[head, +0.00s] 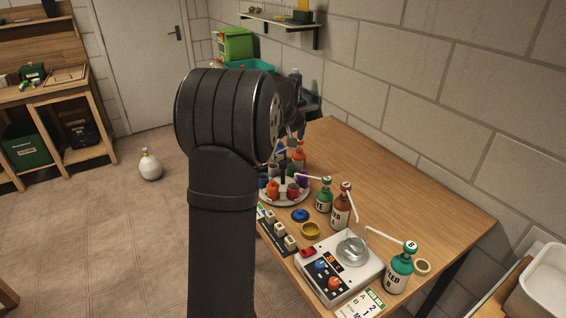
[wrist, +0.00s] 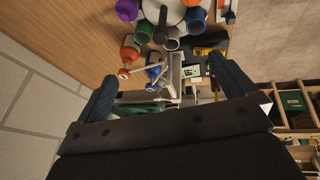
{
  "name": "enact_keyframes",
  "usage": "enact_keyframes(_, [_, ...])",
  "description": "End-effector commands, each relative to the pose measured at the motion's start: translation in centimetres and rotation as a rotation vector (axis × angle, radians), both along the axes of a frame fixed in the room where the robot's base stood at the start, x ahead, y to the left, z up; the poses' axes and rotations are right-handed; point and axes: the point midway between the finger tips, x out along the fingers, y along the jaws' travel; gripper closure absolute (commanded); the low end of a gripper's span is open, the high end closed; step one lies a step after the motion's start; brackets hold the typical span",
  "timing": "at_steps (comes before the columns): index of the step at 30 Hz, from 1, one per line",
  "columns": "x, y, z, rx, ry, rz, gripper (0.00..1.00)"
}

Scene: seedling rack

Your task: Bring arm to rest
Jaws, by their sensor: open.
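My gripper (wrist: 163,72) shows in the wrist view with its two dark fingers spread wide apart. It is open, and nothing is seen held between the fingers. In the head view my own dark arm stands upright in front of the table's left end and hides most of the gripper. The wooden table (head: 405,198) lies to the right of and beyond the arm. A round white carousel (head: 291,202) with coloured cups stands near the table's left edge, partly hidden by the arm. The carousel (wrist: 170,12) also shows at the top of the wrist view.
A white scale-like device (head: 366,277) stands at the table's front, near a green-capped bottle (head: 324,196), a brown bottle (head: 341,208) and a teal bottle (head: 398,272). A block wall (head: 440,110) bounds the right side. A white flask (head: 150,166) stands on the open floor.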

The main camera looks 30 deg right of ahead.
Motion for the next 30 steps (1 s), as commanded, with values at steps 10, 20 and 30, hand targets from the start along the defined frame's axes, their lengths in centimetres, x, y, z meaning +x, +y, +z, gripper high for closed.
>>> enact_keyframes(10, [-2.2,1.2,6.0,-0.002,-0.002,0.0,0.0])
enact_keyframes(20, [-2.7,1.5,7.4,0.0,0.0,0.0,0.0])
enact_keyframes(30, [-2.7,1.5,7.3,0.0,0.0,-0.001,0.0])
